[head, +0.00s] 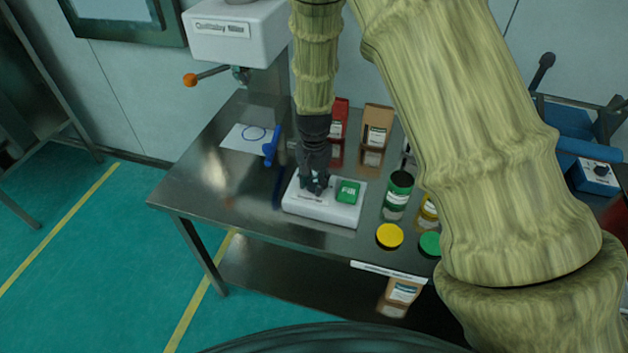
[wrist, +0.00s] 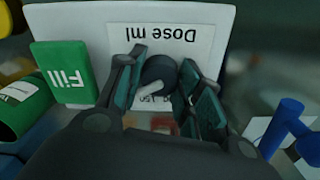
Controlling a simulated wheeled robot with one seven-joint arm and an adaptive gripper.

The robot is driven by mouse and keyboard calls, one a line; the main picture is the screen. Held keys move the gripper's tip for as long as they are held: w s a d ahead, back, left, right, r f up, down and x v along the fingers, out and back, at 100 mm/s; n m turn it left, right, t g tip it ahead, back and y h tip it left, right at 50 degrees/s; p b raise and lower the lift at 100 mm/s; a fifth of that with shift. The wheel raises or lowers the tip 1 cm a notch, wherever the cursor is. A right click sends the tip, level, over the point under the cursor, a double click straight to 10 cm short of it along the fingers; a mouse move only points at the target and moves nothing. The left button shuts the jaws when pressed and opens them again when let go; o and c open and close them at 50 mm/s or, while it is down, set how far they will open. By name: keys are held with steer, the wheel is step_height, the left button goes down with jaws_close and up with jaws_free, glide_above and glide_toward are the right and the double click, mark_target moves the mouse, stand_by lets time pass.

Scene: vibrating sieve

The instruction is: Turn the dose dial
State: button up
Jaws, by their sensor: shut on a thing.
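The dose dial (wrist: 158,72) is a dark round knob on a white panel marked "Dose ml" (wrist: 215,28), seen upside down in the wrist view. My gripper (wrist: 165,88) is shut on the dial, with a finger on each side of it. In the head view my gripper (head: 316,185) points down onto the left part of the white control box (head: 325,210), and it hides the dial there.
A green "Fill" button (head: 347,191) is on the same box, right of my gripper. The box stands on a steel table (head: 215,195). Green and yellow jars and lids (head: 389,236) stand to the right, bags (head: 376,127) behind. A blue tool (head: 271,148) lies to the left.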

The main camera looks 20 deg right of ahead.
steer(key=n, duration=0.8)
steer(key=shift+p, duration=0.3)
steer(key=n, duration=0.4)
steer(key=shift+n, duration=0.3)
steer(key=shift+n+p, duration=0.3)
steer(key=shift+n, duration=1.6)
steer(key=o, duration=1.1)
steer(key=shift+c, duration=0.2)
steer(key=shift+r, duration=0.1)
